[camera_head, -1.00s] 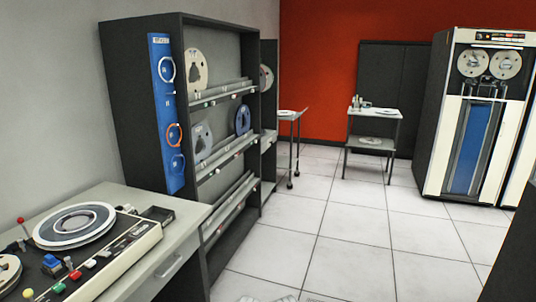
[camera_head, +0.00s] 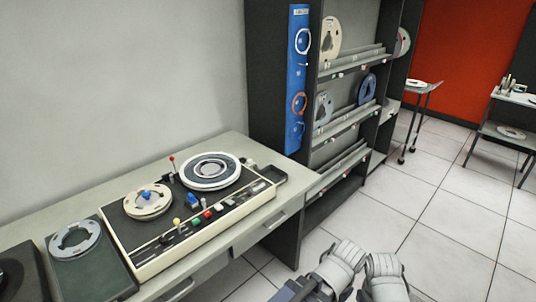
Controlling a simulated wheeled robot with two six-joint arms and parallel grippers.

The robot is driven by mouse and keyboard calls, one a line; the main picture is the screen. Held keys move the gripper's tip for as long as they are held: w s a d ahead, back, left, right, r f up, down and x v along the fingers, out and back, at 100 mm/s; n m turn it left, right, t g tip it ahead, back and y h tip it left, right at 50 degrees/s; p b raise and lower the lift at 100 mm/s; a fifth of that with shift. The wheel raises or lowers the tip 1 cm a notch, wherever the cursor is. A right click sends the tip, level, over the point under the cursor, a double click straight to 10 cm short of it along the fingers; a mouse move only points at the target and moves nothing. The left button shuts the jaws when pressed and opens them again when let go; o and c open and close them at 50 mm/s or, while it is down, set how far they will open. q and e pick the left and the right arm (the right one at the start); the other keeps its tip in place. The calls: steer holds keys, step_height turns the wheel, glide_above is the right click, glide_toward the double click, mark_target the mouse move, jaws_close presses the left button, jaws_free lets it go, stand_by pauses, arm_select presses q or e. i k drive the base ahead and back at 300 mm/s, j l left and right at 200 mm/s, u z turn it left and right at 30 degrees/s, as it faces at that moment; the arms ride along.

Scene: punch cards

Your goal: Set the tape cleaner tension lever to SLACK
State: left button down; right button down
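The tape cleaner (camera_head: 150,262) is a cream-edged machine with a dark top on the grey counter. It carries a cream reel with a blue hub (camera_head: 148,201) and a larger white-rimmed reel (camera_head: 211,170). A thin red-knobbed lever (camera_head: 172,161) stands upright at its back, between the reels. A yellow knob (camera_head: 177,222) is on the front panel; lever labels are too small to read. My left gripper (camera_head: 341,264) and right gripper (camera_head: 384,277) appear as pale padded shapes at the bottom, over the floor and apart from the machine. Their fingertips are not clear.
The grey counter (camera_head: 226,144) runs along the wall. A dark unit with a reel (camera_head: 75,238) sits left of the cleaner. A tall dark reel rack (camera_head: 271,75) with a blue side panel stands beyond the counter's right end. Tiled floor (camera_head: 420,200) is open on the right.

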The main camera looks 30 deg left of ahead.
mark_target(176, 221)
steer(key=u, duration=1.75)
